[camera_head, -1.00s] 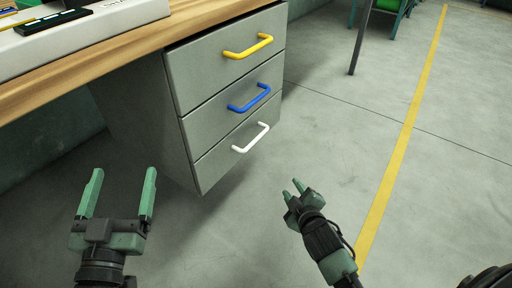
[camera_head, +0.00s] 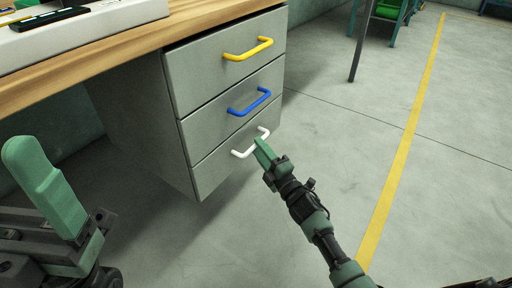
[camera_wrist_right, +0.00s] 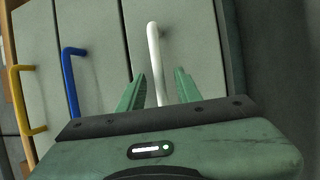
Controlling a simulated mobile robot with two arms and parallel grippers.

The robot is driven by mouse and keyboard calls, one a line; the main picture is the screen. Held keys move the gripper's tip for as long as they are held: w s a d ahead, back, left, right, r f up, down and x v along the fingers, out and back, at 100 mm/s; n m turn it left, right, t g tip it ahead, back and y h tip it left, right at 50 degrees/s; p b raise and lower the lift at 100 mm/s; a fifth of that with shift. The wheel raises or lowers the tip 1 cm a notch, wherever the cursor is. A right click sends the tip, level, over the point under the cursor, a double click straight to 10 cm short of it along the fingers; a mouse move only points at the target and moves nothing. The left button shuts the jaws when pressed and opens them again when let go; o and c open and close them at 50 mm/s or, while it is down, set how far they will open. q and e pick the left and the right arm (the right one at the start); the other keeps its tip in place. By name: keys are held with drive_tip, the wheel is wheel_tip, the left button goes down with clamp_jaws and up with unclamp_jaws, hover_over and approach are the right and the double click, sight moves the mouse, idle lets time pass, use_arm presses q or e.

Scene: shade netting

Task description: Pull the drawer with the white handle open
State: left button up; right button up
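The bottom drawer (camera_head: 212,169) of the grey cabinet has the white handle (camera_head: 240,154) and is closed, flush with the drawers above. My right gripper (camera_head: 260,146) is at the white handle and covers part of it in the head view. In the right wrist view the two green fingers (camera_wrist_right: 160,88) are apart, and the white handle (camera_wrist_right: 153,50) runs down between them. They do not appear closed on it. My left gripper (camera_head: 45,185) is at the lower left, away from the cabinet; one green finger shows clearly, and its opening cannot be made out.
Above are the drawer with the blue handle (camera_head: 250,104) and the drawer with the yellow handle (camera_head: 248,50), both closed. The wooden desktop (camera_head: 110,45) overhangs at left. The floor (camera_head: 340,130) in front of the drawers is clear.

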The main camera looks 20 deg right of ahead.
drive_tip(key=shift+b+x, duration=0.3)
drive_tip(key=shift+x, duration=1)
clamp_jaws()
idle(0.5)
